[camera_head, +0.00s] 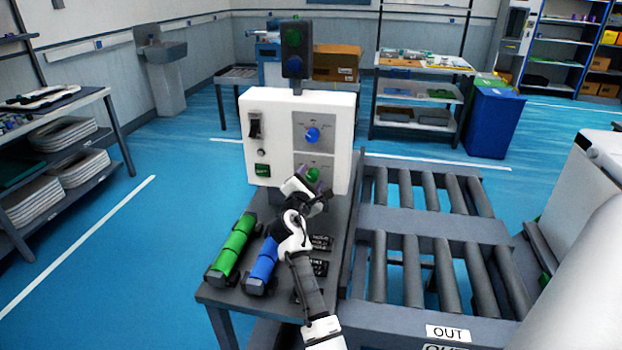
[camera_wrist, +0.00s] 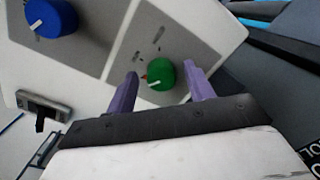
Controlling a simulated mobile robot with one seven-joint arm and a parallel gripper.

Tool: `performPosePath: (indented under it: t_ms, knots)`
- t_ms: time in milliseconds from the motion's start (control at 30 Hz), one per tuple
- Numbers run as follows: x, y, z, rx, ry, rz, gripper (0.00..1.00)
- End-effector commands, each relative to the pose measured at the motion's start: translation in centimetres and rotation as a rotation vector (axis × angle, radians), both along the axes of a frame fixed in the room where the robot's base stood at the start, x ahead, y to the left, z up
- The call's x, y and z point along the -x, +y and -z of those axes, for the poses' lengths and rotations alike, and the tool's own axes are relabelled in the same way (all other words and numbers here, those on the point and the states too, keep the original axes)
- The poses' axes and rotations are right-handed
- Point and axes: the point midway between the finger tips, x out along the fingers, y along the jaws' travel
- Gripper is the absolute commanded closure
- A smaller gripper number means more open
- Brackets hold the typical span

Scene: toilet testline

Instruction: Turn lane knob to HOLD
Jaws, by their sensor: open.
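A white control box (camera_head: 275,108) stands on the table and carries a blue knob (camera_head: 312,135) and, below it, a green knob (camera_head: 312,174). The labels are too small to read, so I cannot tell which is the lane knob. In the wrist view, the green knob (camera_wrist: 161,75) has a white pointer line and a small red mark beside it; the blue knob (camera_wrist: 50,17) is at upper left. My gripper (camera_wrist: 162,71) is open, its purple fingers on either side of the green knob. I cannot tell whether they touch it.
A switch (camera_head: 255,126) and a green button (camera_head: 262,170) are on the box's left side. A green cylinder (camera_head: 234,246) and a blue cylinder (camera_head: 263,262) lie on the table. A roller conveyor (camera_head: 430,265) is at the right. A signal lamp (camera_head: 294,50) tops the box.

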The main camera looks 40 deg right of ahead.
Motion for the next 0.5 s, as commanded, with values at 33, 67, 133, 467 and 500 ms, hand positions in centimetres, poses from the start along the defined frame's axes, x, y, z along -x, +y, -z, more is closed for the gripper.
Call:
performPosePath:
  t_ms: [33, 67, 133, 467, 500]
  knots:
    - [-0.03, -0.03, -0.01, 0.0, 0.0, 0.0, 0.47]
    - [-0.03, -0.04, 0.0, 0.0, 0.0, 0.0, 0.47]
    - [-0.02, -0.04, 0.01, 0.0, 0.0, 0.0, 0.47]
    - [0.0, -0.01, 0.02, -0.001, 0.0, 0.001, 0.8]
    - [0.0, -0.01, 0.02, -0.001, 0.0, 0.001, 0.85]
